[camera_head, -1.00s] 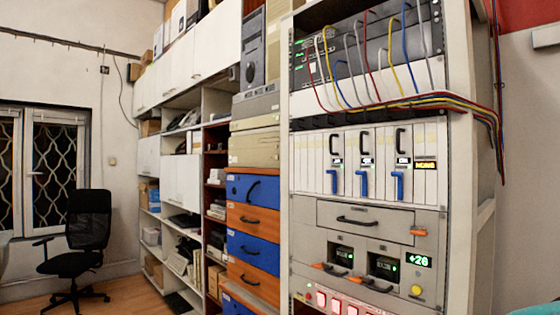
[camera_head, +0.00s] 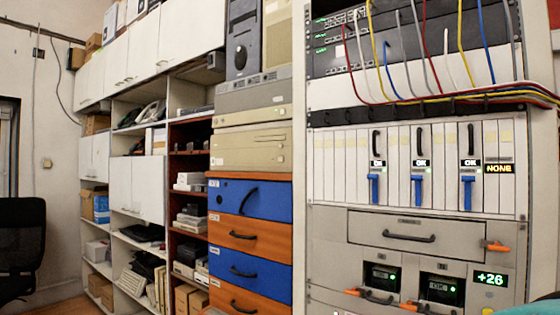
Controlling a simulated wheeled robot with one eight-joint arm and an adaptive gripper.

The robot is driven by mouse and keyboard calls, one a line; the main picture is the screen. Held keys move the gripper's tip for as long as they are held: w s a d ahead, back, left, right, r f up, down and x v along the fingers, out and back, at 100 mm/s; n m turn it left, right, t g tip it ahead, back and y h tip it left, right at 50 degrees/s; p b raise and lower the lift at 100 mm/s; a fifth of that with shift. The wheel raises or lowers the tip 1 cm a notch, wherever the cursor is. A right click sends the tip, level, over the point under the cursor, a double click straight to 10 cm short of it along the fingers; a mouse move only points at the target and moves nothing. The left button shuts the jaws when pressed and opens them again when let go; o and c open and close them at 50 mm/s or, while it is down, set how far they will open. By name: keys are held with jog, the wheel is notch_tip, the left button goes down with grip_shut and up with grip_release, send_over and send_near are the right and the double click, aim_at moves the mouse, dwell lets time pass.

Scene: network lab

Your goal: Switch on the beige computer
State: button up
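A beige desktop computer case (camera_head: 252,150) lies flat on top of the blue and orange drawer unit, left of the equipment rack. A greyer flat case (camera_head: 250,102) is stacked on it. Above them stand a dark-fronted tower (camera_head: 243,45) and a beige tower (camera_head: 276,38), cut off by the top edge. I cannot tell a lit power light on any of these cases. My gripper is not in view.
The rack (camera_head: 420,225) on the right has blue-handled modules (camera_head: 420,168) and colored cables (camera_head: 430,100). The drawer unit (camera_head: 250,235) has protruding black handles. Shelves (camera_head: 135,180) and a black chair (camera_head: 20,245) are at left.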

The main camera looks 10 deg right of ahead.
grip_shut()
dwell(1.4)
